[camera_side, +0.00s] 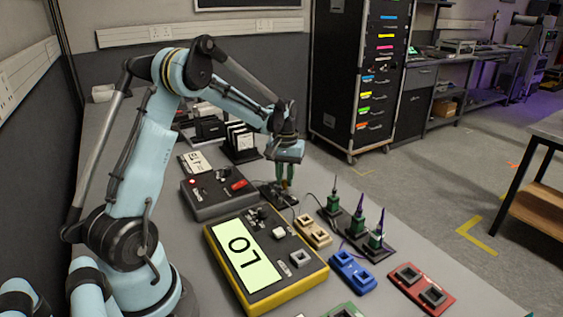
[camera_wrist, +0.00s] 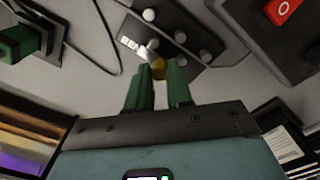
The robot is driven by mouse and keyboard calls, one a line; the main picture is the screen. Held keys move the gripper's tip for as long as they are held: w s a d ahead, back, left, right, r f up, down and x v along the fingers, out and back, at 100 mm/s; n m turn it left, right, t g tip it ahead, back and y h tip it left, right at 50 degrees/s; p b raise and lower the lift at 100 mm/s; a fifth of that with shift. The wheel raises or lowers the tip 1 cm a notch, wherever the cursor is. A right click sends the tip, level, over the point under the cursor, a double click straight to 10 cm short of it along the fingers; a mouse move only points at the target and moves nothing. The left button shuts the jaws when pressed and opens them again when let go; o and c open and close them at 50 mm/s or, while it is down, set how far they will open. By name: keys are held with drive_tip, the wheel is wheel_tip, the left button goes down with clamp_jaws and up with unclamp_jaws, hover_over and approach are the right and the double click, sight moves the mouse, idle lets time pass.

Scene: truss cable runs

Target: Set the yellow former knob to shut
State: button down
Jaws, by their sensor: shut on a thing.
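The yellow former knob (camera_wrist: 158,68) shows in the wrist view between the green fingertips of my gripper (camera_wrist: 159,75). It sits at the near end of a small dark panel (camera_wrist: 165,22) that carries several grey and white knobs. My gripper is shut on the yellow knob, and its fingers hide the knob's sides. A pale marked tab (camera_wrist: 128,43) lies beside the knob. In the side view my gripper (camera_side: 284,183) points down at the same dark panel (camera_side: 270,196). The knob's exact setting cannot be read.
A grey box with a red switch (camera_side: 220,190) stands left of the panel. A tan block (camera_side: 313,232) and green posts with dark tips (camera_side: 357,222) stand to the right.

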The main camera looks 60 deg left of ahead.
drive_tip(key=shift+s, duration=1)
drive_tip(key=c, duration=1)
unclamp_jaws()
drive_tip(key=shift+w, duration=0.1)
wheel_tip(320, 180, up, 12)
drive_tip(key=shift+r, duration=0.1)
